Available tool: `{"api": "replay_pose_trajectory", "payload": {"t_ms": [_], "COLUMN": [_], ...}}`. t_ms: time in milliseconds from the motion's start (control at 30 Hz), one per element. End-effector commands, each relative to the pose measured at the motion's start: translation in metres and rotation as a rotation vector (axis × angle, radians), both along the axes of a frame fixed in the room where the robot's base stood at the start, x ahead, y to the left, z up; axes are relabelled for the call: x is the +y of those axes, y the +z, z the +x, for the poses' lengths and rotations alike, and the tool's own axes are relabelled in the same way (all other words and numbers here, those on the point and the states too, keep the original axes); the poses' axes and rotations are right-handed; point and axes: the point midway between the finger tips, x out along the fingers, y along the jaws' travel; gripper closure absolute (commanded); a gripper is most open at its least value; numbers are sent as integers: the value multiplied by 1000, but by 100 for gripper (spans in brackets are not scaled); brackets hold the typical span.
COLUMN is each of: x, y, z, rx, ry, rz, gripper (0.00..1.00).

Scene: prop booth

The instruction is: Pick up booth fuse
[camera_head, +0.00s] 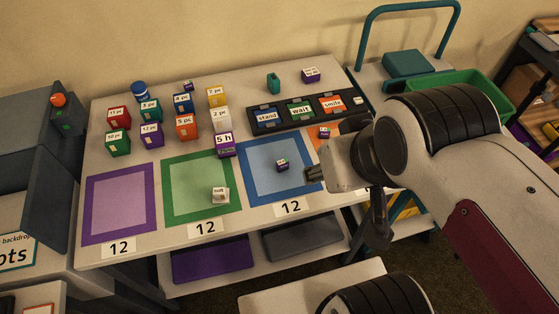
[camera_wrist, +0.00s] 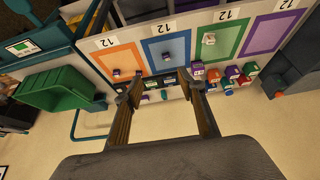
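I cannot tell which item is the booth fuse, as the small labels are unreadable. A small dark purple block (camera_head: 282,165) lies on the blue square. A similar block (camera_head: 324,132) is at the orange square, partly beside my arm. A white-topped block (camera_head: 220,195) sits on the green square. Another small block (camera_head: 188,86) and a purple block with a pale label (camera_head: 311,75) stand at the back. My gripper (camera_head: 314,175) is above the table's right part, just right of the blue square's block. In the wrist view my gripper (camera_wrist: 160,84) is open, with nothing between its fingers.
Several coloured labelled boxes (camera_head: 183,126) stand at the back left. A black tray (camera_head: 283,126) holds stand, wait and smile cards. A blue-topped jar (camera_head: 140,91) and teal item (camera_head: 273,83) stand behind. The purple square (camera_head: 121,203) is bare. A green bin (camera_head: 490,92) is at right.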

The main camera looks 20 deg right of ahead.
Motion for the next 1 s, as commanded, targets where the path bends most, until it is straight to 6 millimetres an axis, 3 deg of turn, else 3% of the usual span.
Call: {"api": "replay_pose_trajectory", "payload": {"t_ms": [433, 467, 500, 1000], "x": [0, 0, 0, 1], "y": [0, 0, 0, -6], "z": [0, 0, 0, 1], "rx": [0, 0, 0, 27], "ry": [0, 0, 0, 3], "rz": [0, 0, 0, -1], "gripper": [60, 68, 69, 69]}}
